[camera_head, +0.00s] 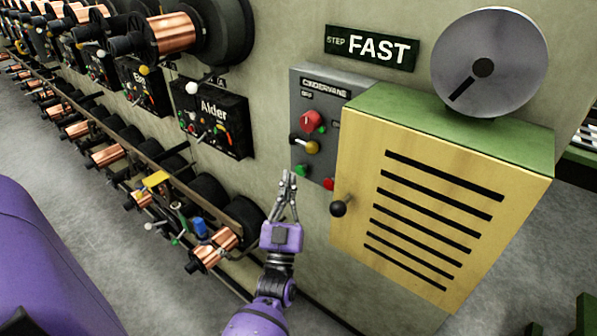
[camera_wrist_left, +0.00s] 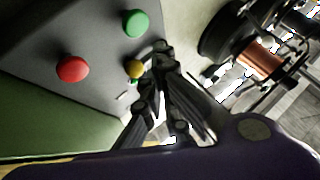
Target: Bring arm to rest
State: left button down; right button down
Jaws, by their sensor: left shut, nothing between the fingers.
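My left gripper (camera_head: 288,175) is shut and empty, its fingertips together. In the head view it stands in front of the wall, just below and left of the grey control panel (camera_head: 314,85) marked CINDERVANE. The panel carries a red knob (camera_head: 310,121), a yellow ball (camera_head: 312,147), a green button (camera_head: 301,170) and a red button (camera_head: 328,184). In the left wrist view the gripper's fingertips (camera_wrist_left: 161,48) appear close to the yellow ball (camera_wrist_left: 135,69); I cannot tell whether they touch. The green button (camera_wrist_left: 135,23) and red button (camera_wrist_left: 73,69) show there too. My right gripper is not in view.
A yellow slatted cabinet (camera_head: 440,215) with a black ball handle (camera_head: 338,208) juts out right of the gripper. Copper spools (camera_head: 172,33) and the Alder box (camera_head: 215,118) line the wall at left. Grey floor (camera_head: 110,225) is open at lower left.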

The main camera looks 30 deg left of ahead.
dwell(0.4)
